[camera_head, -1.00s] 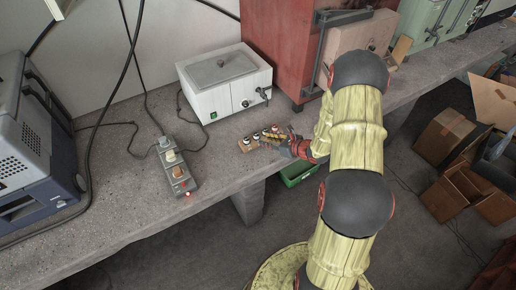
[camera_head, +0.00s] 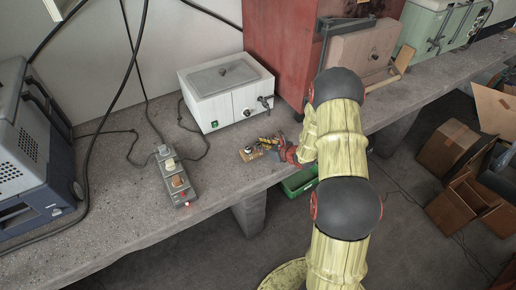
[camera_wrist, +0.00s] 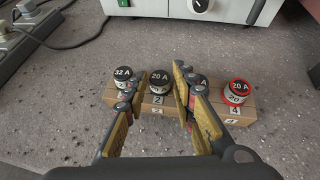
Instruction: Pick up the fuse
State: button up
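A wooden block (camera_head: 247,155) with numbered places lies near the bench's front edge and holds a row of fuses. In the wrist view the block (camera_wrist: 236,122) carries a black 32 A fuse (camera_wrist: 123,76) at left, a black-topped 20 A fuse (camera_wrist: 159,80) at place 2, and a red-rimmed 20 A fuse (camera_wrist: 237,91) at place 4. Another fuse (camera_wrist: 198,82) is partly hidden behind my right finger. My gripper (camera_wrist: 156,92) is open, its fingers either side of the place 2 fuse; contact cannot be told. In the head view my gripper (camera_head: 267,142) covers most of the block.
A white heating bath (camera_head: 228,90) stands behind the block. A power strip (camera_head: 174,178) with cables lies to the left, beside a grey-blue device (camera_head: 30,150). A red cabinet (camera_head: 280,45) stands at the back. A green bin (camera_head: 300,182) is below the bench edge.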

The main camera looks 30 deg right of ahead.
jog(key=shift+c, duration=0.5)
jog(key=c, duration=0.6)
jog(key=shift+o, duration=0.2)
jog(key=shift+r, duration=0.2)
